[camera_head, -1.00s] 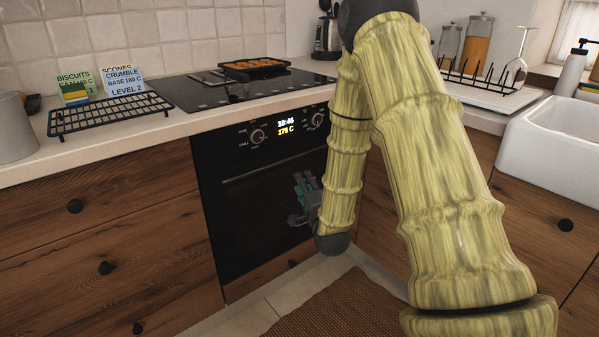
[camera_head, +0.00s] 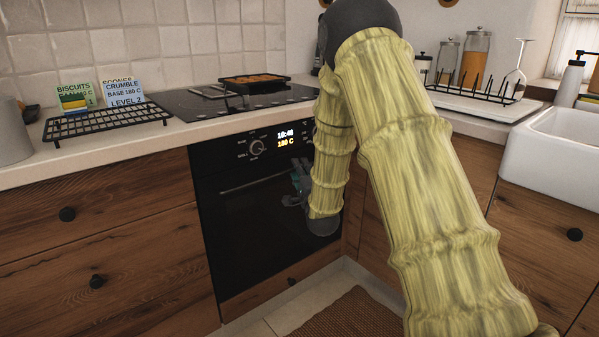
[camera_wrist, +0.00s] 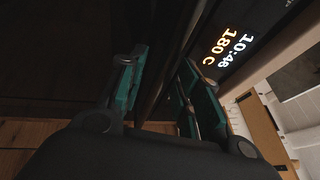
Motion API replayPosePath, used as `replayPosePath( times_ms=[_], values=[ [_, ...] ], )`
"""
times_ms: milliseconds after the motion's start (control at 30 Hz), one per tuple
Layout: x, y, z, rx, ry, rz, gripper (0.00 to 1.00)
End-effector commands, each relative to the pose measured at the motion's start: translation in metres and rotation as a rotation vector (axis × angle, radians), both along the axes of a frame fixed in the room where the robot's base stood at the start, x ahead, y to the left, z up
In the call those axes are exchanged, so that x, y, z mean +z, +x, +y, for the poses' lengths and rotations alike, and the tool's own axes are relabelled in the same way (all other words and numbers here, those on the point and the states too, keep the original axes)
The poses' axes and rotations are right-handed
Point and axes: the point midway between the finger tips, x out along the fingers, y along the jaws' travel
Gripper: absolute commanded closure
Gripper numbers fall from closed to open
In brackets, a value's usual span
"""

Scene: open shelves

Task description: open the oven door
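The black oven door (camera_head: 250,235) is shut under the counter, with a thin dark handle bar (camera_head: 248,184) across its top. The oven display (camera_head: 286,138) reads 10:46 and 180 C. My gripper (camera_head: 297,184) is at the right part of the handle, partly hidden by my arm. In the wrist view, my gripper's two teal-padded fingers (camera_wrist: 165,85) are spread apart. A dark bar, which looks like the handle (camera_wrist: 165,75), runs between them. I cannot make out contact with either finger.
Wooden drawers with round knobs (camera_head: 67,214) flank the oven. A black tray of food (camera_head: 254,83) sits on the hob, and a wire rack (camera_head: 107,122) and recipe cards (camera_head: 123,91) stand left. A brown mat (camera_head: 352,315) lies on the floor.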

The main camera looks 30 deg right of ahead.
Motion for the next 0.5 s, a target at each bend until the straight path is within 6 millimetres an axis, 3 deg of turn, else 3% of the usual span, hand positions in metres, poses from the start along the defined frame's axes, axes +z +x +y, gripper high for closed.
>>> replayPosePath(
  times_ms=[467, 500],
  values=[
    [0.0022, 0.0117, -0.0041, 0.0, 0.0, 0.001, 0.66],
    [0.0022, 0.0117, -0.0041, 0.0, 0.0, 0.001, 0.7]
  ],
)
